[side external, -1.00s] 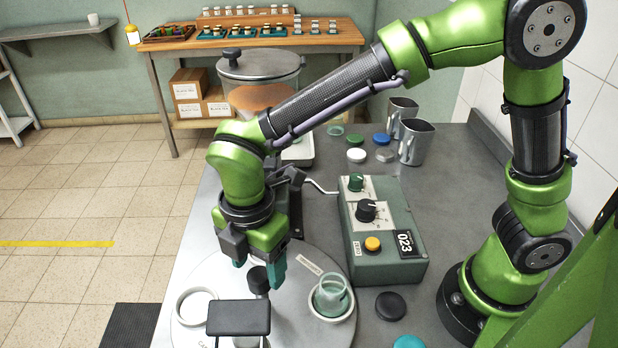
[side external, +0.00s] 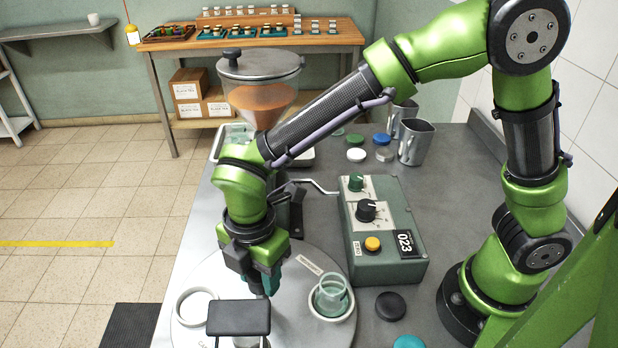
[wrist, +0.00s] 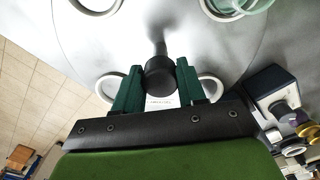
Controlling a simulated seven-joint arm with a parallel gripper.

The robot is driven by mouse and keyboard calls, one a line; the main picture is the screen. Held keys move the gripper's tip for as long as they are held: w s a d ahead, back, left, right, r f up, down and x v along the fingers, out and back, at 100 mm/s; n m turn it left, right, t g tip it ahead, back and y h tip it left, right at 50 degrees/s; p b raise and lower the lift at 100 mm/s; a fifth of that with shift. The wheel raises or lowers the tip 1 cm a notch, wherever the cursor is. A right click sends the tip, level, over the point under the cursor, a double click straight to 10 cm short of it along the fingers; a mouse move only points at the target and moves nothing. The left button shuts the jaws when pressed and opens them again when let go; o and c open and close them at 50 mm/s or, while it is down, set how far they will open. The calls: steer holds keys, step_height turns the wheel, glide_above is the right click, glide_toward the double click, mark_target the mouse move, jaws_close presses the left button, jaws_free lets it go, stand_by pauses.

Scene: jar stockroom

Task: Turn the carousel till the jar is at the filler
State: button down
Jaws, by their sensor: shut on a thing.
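The round grey carousel (side external: 203,277) lies on the bench with white rings on it. The pale green glass jar (side external: 331,294) stands upright in the ring at its right side; part of it also shows at the top right in the wrist view (wrist: 258,6). The filler (side external: 260,95), a clear hopper of orange-brown content, stands behind the carousel, apart from the jar. My gripper (side external: 266,287) is low over the carousel. In the wrist view its teal fingers (wrist: 160,88) are on both sides of a black knob (wrist: 158,76), shut on it. The knob is hidden in the side view.
A black rectangular plate (side external: 238,318) stands above the carousel's front. A green control box (side external: 385,235) with dials is on the right. Black (side external: 391,306) and teal (side external: 409,342) lids lie near the right rim. Metal cups (side external: 416,143) and several lids stand farther back.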

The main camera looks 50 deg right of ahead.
steer(key=shift+n, duration=0.6)
steer(key=shift+w+n, duration=0.1)
steer(key=shift+n, duration=1.6)
steer(key=shift+r+n, duration=0.1)
steer(key=shift+n, duration=4.2)
steer(key=shift+w+n, duration=0.1)
steer(key=shift+n, duration=1.7)
steer(key=shift+a+n, duration=0.1)
steer(key=shift+n, duration=0.5)
steer(key=c, duration=0.7)
jaws_free()
steer(key=shift+o, duration=0.2)
step_height(320, 180, up, 17)
